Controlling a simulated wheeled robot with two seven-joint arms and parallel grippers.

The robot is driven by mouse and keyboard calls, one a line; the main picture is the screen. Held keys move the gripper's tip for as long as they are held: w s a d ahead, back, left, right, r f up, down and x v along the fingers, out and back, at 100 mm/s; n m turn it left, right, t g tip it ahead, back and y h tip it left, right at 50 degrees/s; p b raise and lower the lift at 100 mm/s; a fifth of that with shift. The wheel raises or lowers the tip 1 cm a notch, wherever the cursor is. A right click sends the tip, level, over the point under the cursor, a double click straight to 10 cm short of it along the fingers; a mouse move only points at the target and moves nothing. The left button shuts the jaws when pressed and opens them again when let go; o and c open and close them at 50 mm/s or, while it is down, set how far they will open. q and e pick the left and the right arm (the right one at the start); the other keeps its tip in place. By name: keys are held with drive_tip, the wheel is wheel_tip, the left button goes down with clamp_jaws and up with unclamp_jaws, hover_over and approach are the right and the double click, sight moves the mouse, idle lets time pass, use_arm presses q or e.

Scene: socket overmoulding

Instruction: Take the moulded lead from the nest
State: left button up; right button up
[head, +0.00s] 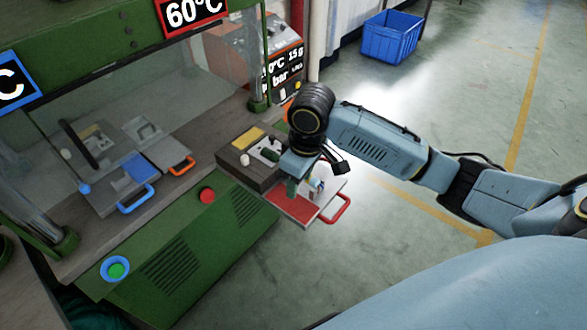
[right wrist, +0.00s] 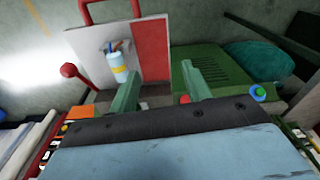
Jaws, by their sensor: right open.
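A slide-out tray (head: 292,205), part red and part grey with a red handle, sticks out from the front of the green press. A small upright piece, white-blue with a yellow band and brownish ends on top (right wrist: 118,66), stands on its grey part; I cannot tell whether it is the moulded lead. It also shows in the head view (head: 317,184), partly behind my gripper. My right gripper (right wrist: 161,70) is open and empty, low over the tray. In the wrist view the piece lies left of both fingers, not between them. In the head view the right gripper (head: 297,184) partly hides the tray. My left gripper is out of view.
A dark block with a yellow plate (head: 248,138) adjoins the tray. Trays with a blue handle (head: 136,198) and an orange handle (head: 182,167) lie inside the press. A red button (head: 207,195) is on its front. A blue crate (head: 391,37) stands on open floor behind.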

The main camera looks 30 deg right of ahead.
drive_tip(key=w+d+r+m, duration=0.1)
drive_tip(key=w+d+r, duration=0.3)
drive_tip(key=d+r, duration=0.2)
drive_tip(key=b, duration=0.1)
hover_over(312, 177)
drive_tip(key=shift+g+h, duration=0.4)
drive_tip(key=f, duration=0.8)
drive_tip(key=shift+s, duration=0.35)
drive_tip(key=f, duration=0.3)
drive_tip(key=f+b, duration=0.1)
drive_tip(key=f, duration=0.1)
drive_tip(key=shift+w+f, duration=0.15)
drive_tip(key=shift+w, duration=0.2)
clamp_jaws()
